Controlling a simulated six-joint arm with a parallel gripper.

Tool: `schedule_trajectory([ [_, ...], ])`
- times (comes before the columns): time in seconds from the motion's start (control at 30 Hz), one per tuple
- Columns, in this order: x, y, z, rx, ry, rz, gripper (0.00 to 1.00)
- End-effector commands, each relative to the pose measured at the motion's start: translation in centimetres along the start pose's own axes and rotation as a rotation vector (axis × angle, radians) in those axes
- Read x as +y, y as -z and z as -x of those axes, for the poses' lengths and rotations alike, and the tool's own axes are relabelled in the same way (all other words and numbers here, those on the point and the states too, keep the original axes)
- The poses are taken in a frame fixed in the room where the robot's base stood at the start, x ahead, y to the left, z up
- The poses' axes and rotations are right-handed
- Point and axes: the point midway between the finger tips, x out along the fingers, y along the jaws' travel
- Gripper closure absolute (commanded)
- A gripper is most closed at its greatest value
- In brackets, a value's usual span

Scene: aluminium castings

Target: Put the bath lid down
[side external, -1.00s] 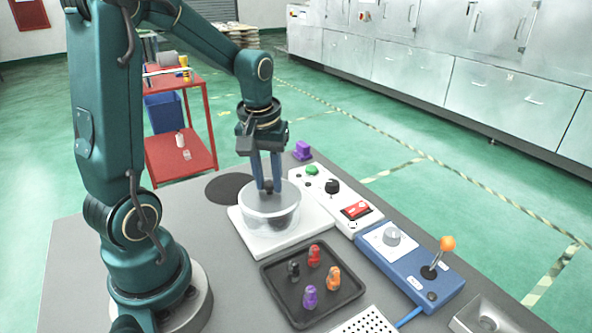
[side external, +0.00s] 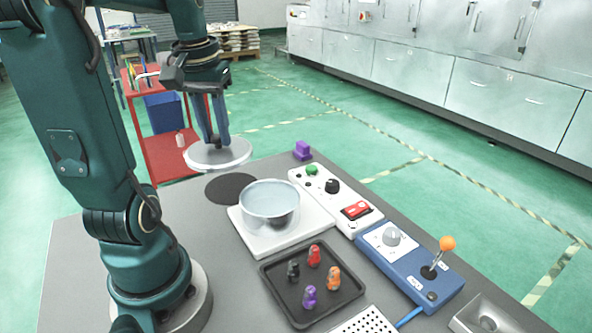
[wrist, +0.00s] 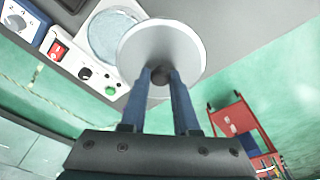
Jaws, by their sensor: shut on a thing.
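My gripper (side external: 217,143) is shut on the dark knob of the bath lid and holds it in the air. The bath lid (side external: 203,160) is a pale round disc, roughly level, above and behind a dark round mat (side external: 231,188) in the side view. In the wrist view the lid (wrist: 180,42) hangs from its knob (wrist: 160,77) between my fingertips. The bath (side external: 253,199) is an open clear bowl on a white base, with something dark inside; it also shows in the wrist view (wrist: 104,45), partly hidden by the lid.
A white control box (side external: 322,187) with a green button, black knob and red switch stands right of the bath. A red cart (side external: 165,150) stands beyond the table.

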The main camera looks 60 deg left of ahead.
Motion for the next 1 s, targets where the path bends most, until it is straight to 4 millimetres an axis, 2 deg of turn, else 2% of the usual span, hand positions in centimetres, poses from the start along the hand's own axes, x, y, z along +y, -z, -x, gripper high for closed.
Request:
schedule_trajectory([
  [0.1,-1.3,0.0,0.8,0.003,0.001,0.005,1.00],
  [0.3,-2.5,0.2,1.5,0.000,0.000,0.002,1.00],
  [0.37,-2.8,0.6,1.6,0.000,0.000,0.004,1.00],
  [0.5,-3.5,2.8,1.3,-0.004,0.000,0.011,1.00],
  [0.67,-4.2,6.2,-1.1,-0.008,-0.001,0.015,1.00],
  [0.8,-4.7,8.6,-4.2,-0.009,-0.001,0.014,1.00],
  [0.9,-4.8,9.7,-6.7,-0.009,-0.001,0.010,1.00],
  [1.0,-4.6,9.9,-8.9,-0.007,-0.002,0.004,1.00],
])
